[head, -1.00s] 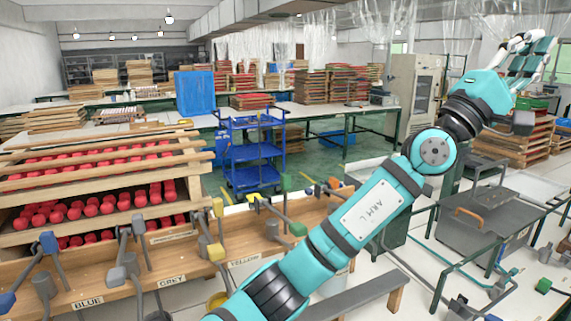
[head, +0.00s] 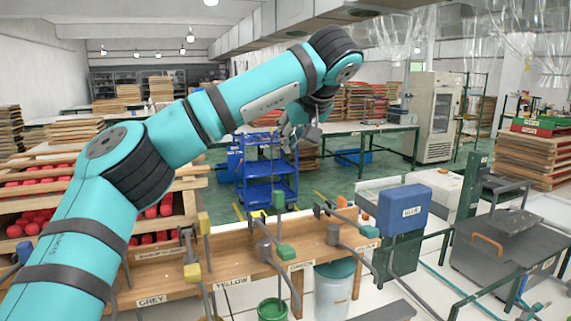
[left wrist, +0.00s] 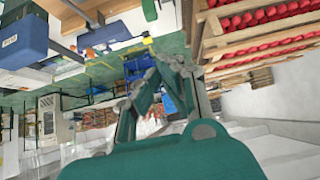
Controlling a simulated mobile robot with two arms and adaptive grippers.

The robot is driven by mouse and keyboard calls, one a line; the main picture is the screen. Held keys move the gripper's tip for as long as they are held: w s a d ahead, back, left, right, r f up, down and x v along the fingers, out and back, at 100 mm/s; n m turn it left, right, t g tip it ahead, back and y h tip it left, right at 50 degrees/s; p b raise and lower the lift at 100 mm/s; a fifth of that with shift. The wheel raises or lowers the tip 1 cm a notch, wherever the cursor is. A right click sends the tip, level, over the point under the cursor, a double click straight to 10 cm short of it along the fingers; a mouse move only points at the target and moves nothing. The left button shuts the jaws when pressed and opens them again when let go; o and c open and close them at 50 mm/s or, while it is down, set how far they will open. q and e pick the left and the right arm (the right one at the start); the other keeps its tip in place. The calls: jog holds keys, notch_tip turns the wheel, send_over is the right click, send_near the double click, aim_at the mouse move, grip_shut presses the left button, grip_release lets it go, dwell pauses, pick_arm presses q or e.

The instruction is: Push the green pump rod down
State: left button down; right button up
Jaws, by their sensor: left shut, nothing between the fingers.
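The green pump rod (head: 278,212) stands upright at the wooden bench, with a green block on its top. A second green block (head: 287,252) sits lower, on the grey lever beside it, near a label that seems to read GREEN. My left arm crosses the head view from the lower left. My left gripper (head: 291,138) is above the rod in the picture, apart from it, shut and empty. Its fingers (left wrist: 150,88) also show in the left wrist view, with nothing between them. My right gripper is out of view.
The wooden bench (head: 190,280) carries other levers with yellow and grey ends. A green bucket (head: 272,311) and a pale barrel (head: 333,285) stand below. A blue box (head: 403,208) is to the right. A blue cart (head: 268,185) stands on the open green floor behind.

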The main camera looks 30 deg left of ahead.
pick_arm(q)
jog(key=p, duration=0.2)
send_over(281, 194)
jog(key=f, duration=0.7)
jog(key=shift+w+a+f, duration=0.1)
jog(key=shift+w+a, duration=0.25)
jog(key=shift+a, duration=0.05)
notch_tip(281, 194, down, 2)
jog(key=shift+d+f+p, duration=0.1)
jog(key=shift+f+p, duration=0.1)
jog(key=shift+p, duration=0.1)
jog(key=shift+d+f, duration=0.1)
jog(key=shift+f, duration=0.55)
notch_tip(281, 194, down, 4)
jog(key=shift+s+b, duration=0.1)
jog(key=shift+b, duration=0.7)
jog(key=shift+f, duration=0.15)
jog(key=shift+s+d, duration=0.1)
